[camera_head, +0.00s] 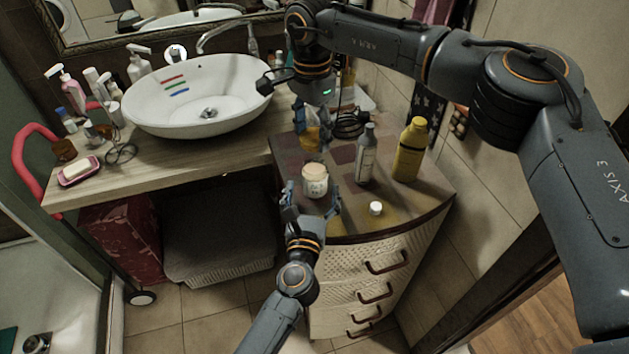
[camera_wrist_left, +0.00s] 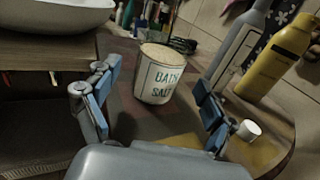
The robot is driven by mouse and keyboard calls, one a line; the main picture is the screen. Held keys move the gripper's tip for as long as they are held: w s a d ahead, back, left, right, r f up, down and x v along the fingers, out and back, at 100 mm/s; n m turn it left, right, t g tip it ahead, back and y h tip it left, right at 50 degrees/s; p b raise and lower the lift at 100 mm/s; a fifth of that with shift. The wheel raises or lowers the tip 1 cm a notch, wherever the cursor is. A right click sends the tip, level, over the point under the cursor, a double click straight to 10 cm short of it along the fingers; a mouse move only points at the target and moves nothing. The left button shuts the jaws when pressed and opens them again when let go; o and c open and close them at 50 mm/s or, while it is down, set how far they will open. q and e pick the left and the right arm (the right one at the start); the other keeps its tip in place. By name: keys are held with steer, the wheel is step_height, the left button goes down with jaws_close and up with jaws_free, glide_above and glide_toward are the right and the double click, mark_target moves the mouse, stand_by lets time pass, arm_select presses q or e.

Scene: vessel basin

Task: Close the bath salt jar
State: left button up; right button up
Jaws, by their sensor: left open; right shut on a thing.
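The bath salt jar (camera_head: 314,181), pale with green lettering, stands upright on the patterned cabinet top. It also shows in the left wrist view (camera_wrist_left: 158,75), with a beige round top; I cannot tell whether that is salt or a lid. My left gripper (camera_head: 312,194) is open, one finger on each side in front of the jar; the jar lies ahead between its fingertips (camera_wrist_left: 152,88). My right gripper (camera_head: 309,118) is behind the jar, shut on an amber thing (camera_head: 312,139), mostly hidden by the fingers. A small white cap (camera_head: 376,208) lies right of the jar.
A grey bottle (camera_head: 366,155) and a yellow bottle (camera_head: 409,150) stand close right of the jar. A dark coil (camera_head: 348,124) lies behind. The white basin (camera_head: 197,95) is on the wooden counter at left. The cabinet's front edge curves near the cap.

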arm_select(q)
steer(key=shift+w+d, duration=0.15)
steer(key=shift+w, duration=0.95)
steer(key=shift+w+d, duration=0.1)
steer(key=shift+w, duration=1)
jaws_close()
arm_select(e)
glide_above(313, 167)
steer(key=shift+f, duration=2.45)
steer(key=shift+f, duration=0.1)
steer(key=shift+f, duration=0.8)
steer(key=shift+f, duration=0.6)
